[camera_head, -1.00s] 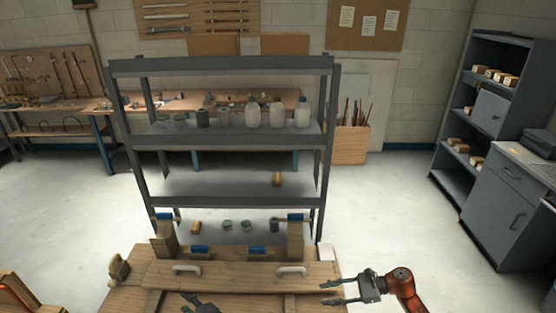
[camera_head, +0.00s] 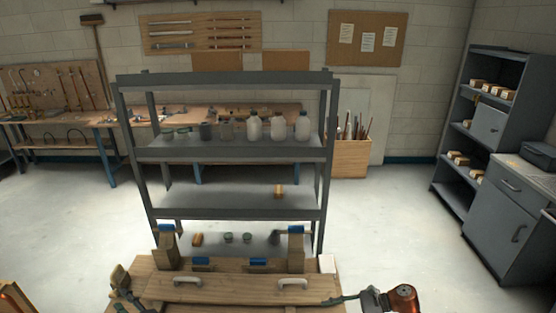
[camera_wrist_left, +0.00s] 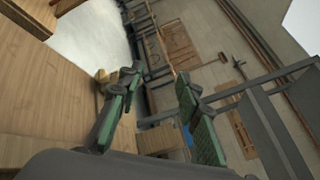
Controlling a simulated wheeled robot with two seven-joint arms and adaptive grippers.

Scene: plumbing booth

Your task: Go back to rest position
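My left gripper (camera_head: 128,302) is at the bottom left of the head view, over the left end of the wooden workbench (camera_head: 240,302). In the left wrist view its two green-padded fingers (camera_wrist_left: 155,120) stand wide apart with nothing between them. My right gripper (camera_head: 348,301) is at the bottom edge, by the right end of the bench, with an orange arm joint behind it. One finger shows and the rest is cut off by the picture edge; a moment ago its fingers were apart and empty.
A wooden board with two pale handles (camera_head: 187,282) lies on the bench, with blue-topped clamps (camera_head: 201,262) behind it. A grey shelf rack (camera_head: 235,213) with jars and bottles stands beyond. A grey cabinet (camera_head: 515,220) is at the right. Open floor (camera_head: 400,220) lies between.

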